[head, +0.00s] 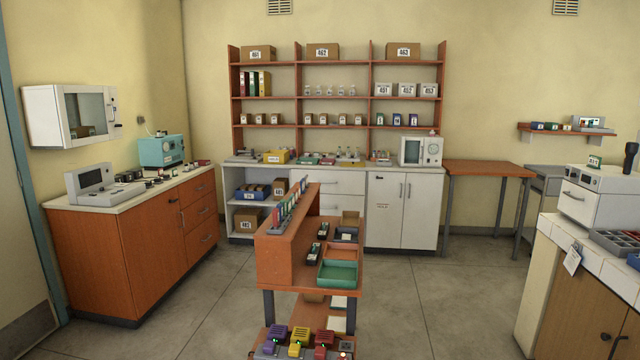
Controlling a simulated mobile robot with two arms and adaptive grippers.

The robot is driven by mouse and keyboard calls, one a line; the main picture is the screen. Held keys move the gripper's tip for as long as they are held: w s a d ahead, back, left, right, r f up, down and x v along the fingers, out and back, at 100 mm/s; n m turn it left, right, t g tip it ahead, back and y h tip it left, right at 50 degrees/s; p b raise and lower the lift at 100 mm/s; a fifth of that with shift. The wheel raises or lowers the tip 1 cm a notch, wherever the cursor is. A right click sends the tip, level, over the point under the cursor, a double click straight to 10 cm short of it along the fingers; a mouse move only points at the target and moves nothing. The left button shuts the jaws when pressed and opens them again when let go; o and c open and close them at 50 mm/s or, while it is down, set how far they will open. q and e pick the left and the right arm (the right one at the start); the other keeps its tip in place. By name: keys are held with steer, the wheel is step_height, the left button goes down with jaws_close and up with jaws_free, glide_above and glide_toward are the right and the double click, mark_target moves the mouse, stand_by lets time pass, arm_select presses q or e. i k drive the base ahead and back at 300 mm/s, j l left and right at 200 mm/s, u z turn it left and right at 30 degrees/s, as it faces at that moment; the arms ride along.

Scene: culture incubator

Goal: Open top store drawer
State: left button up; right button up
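Neither of my grippers is in view. No drawer carries a readable name, so I cannot tell which is the store drawer. On the back counter, a white drawer front (337,183) with a slim handle looks shut, partly hidden by the orange bench. The orange cabinet on the left has a stack of drawers; its top drawer (198,187) looks shut. On the right, a white box with a drawer-like front (577,203) and a handle stands on the counter, also shut.
An orange bench (273,262) with trays stands in the middle foreground. An orange side table (488,169) is at the back right. A tiled counter (560,232) stands at the right edge. Grey floor (410,285) is clear on both sides of the bench.

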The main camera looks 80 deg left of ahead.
mark_target(352, 183)
steer(key=u, duration=2.75)
